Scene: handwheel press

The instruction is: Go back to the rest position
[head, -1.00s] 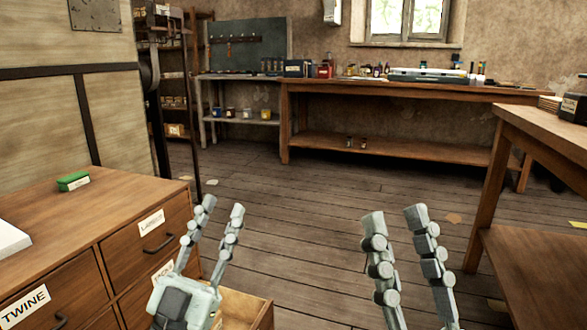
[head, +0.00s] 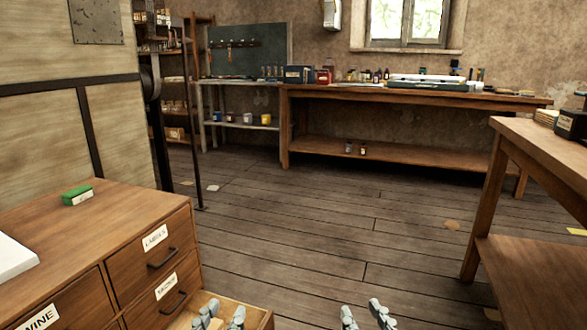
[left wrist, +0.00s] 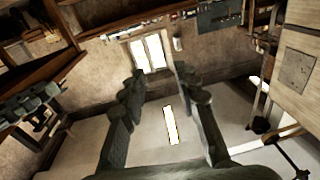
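My left gripper (head: 221,316) shows only its fingertips at the bottom edge of the head view, over an open drawer of the wooden cabinet. Its two fingers stand apart with nothing between them. The left wrist view also shows this gripper (left wrist: 158,82) open and empty, with the window and wall beyond the fingertips. My right gripper (head: 364,314) shows two fingertips at the bottom edge, right of the drawer, over the floor. They are apart and empty. The rest of both arms is out of view.
A wooden table (head: 545,150) stands at the right. A long workbench (head: 400,92) lines the back.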

